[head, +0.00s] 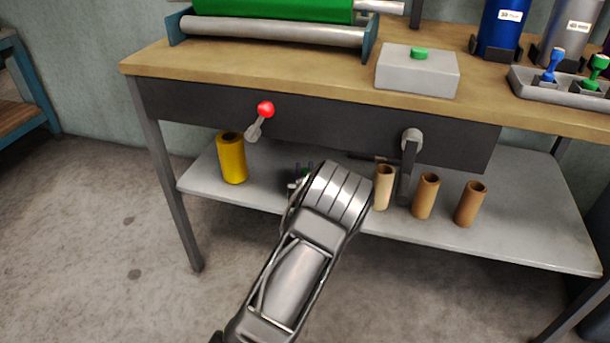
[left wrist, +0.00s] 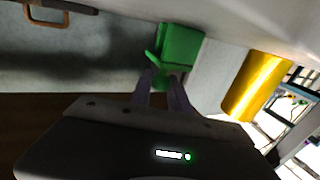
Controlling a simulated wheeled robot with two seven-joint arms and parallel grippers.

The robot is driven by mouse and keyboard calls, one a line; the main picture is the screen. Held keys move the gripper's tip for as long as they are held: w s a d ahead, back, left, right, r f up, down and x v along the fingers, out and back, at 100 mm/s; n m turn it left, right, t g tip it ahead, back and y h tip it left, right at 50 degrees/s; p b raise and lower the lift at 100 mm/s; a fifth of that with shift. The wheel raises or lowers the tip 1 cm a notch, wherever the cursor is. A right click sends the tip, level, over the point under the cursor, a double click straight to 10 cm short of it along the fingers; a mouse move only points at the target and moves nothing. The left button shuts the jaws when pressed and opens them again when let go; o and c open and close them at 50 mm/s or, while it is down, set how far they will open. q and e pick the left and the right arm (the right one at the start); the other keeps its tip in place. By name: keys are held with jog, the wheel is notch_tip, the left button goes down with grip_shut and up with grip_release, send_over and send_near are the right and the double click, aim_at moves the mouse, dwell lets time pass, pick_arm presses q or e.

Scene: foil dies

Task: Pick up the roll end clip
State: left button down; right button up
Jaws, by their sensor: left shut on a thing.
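The roll end clip, a green block with a smaller tab, shows in the left wrist view (left wrist: 181,44). My left gripper (left wrist: 165,90) is shut on its small tab, with the block beyond the fingertips. In the head view my left gripper (head: 301,178) reaches in under the bench, over the lower shelf. There my own wrist hides most of the fingers and nearly all of the clip. I cannot tell whether the clip touches the shelf. My right gripper is in neither view.
A yellow roll (head: 232,158) stands left of my gripper on the lower shelf (head: 520,240). Several brown tubes (head: 425,196) stand to the right. A red-knobbed lever (head: 264,112) and a grey crank (head: 411,145) stick out from the dark bench front above.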

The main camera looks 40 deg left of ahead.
aim_at(305, 170)
pick_arm(q)
notch_tip(305, 170, up, 9)
jog(key=p, duration=0.3)
jog(key=shift+f, duration=0.15)
jog(key=shift+r, duration=0.55)
